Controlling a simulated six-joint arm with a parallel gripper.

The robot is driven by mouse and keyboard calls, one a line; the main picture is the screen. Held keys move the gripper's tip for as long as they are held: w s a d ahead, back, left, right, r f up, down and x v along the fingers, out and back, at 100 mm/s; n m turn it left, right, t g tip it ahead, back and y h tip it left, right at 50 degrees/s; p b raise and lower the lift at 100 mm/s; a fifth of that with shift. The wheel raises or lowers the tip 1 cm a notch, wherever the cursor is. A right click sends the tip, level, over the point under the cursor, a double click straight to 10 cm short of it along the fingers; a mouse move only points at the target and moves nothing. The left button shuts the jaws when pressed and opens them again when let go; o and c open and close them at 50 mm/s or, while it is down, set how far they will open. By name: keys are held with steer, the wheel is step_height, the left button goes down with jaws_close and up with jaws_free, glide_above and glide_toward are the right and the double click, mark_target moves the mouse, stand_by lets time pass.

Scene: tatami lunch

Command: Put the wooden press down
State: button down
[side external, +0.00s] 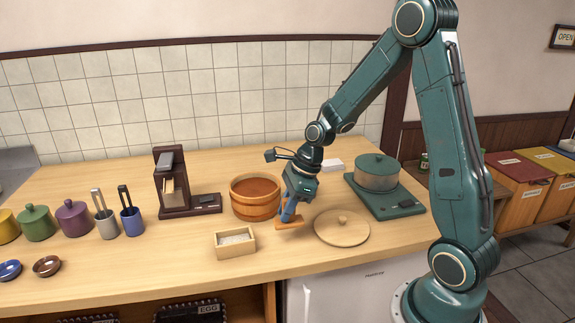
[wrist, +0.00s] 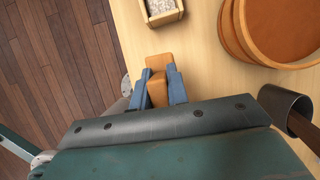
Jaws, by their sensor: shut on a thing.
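The wooden press (side external: 289,224) is an orange-brown block with an upright handle. My gripper (side external: 291,208) has blue fingers, points down and is shut on the press's handle. In the wrist view the press (wrist: 158,62) sits between the two blue fingers of my gripper (wrist: 158,88), which hide part of its handle. The press is low over the wooden counter (side external: 180,255), between the wooden tub and the round lid. I cannot tell whether its base touches the counter.
The wooden tub (side external: 255,205) is close behind left, and a small box of white grains (side external: 235,250) is in front left. A round wooden lid (side external: 342,236) lies to the right. A green pot (side external: 376,178) stands on a scale-like base farther right. The counter's front edge is near.

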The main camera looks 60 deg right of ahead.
mark_target(291, 220)
steer(key=shift+f, duration=1.4)
steer(key=shift+f, duration=0.1)
steer(key=shift+f, duration=1.8)
steer(key=shift+f, duration=0.15)
steer(key=c, duration=1.4)
jaws_free()
steer(key=shift+o, duration=0.2)
steer(key=v, duration=1.2)
steer(key=shift+r, duration=0.2)
